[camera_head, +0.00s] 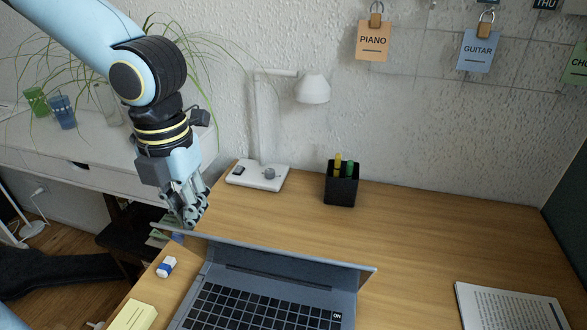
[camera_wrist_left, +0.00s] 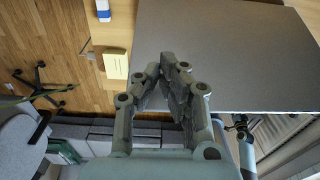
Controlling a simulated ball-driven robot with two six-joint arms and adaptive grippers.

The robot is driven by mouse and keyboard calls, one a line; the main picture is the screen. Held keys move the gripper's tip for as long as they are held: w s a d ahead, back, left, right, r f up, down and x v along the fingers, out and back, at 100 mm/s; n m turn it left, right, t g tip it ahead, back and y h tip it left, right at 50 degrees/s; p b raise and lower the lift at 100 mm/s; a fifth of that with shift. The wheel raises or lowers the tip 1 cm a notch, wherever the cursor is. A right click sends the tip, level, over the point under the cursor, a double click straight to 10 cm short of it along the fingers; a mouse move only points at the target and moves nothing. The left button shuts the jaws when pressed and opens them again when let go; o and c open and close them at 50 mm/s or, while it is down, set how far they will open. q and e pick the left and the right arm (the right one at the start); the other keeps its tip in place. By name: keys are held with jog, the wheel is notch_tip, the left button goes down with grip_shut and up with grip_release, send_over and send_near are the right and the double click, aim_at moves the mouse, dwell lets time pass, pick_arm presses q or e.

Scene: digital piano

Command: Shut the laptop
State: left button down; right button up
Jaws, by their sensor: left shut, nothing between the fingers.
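The laptop stands open on the desk at the bottom middle of the head view, its black keyboard (camera_head: 260,308) facing up. Its raised lid (camera_head: 290,253) shows nearly edge-on, as a thin slanting strip. In the left wrist view, the grey back of the lid (camera_wrist_left: 235,50) fills the upper right. My left gripper (camera_head: 190,216) is shut and empty, with its fingertips close to the lid's left upper corner. In the left wrist view, its fingers (camera_wrist_left: 168,66) overlap the lid's edge; I cannot tell whether they touch it.
A white lamp (camera_head: 258,176) and a black pen cup (camera_head: 342,184) stand behind the laptop. An eraser (camera_head: 166,267) and yellow notes (camera_head: 132,316) lie left of it. Printed paper (camera_head: 510,308) lies at right. The desk between cup and paper is clear.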

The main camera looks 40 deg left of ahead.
pick_arm(q)
jog(key=shift+s+d+f, duration=0.15)
jog(key=shift+s+d, duration=0.15)
jog(key=shift+s, duration=0.2)
jog(key=shift+s+d+f, duration=0.15)
jog(key=shift+s+d, duration=0.1)
jog(key=shift+s, duration=0.2)
jog(key=shift+s, duration=0.1)
jog(key=shift+s+d+f+b, duration=0.3)
jog(key=shift+s+d+f, duration=0.1)
jog(key=shift+s, duration=0.2)
jog(key=shift+s+d+f+b, duration=0.25)
jog(key=shift+s+d+f, duration=0.1)
jog(key=shift+s, duration=0.2)
jog(key=shift+s+d+f+b, duration=0.35)
jog(key=shift+s+f+b, duration=0.1)
jog(key=shift+s, duration=0.1)
jog(key=shift+s+d+f+b, duration=0.3)
jog(key=shift+s+f+b, duration=0.15)
jog(key=shift+s, duration=0.1)
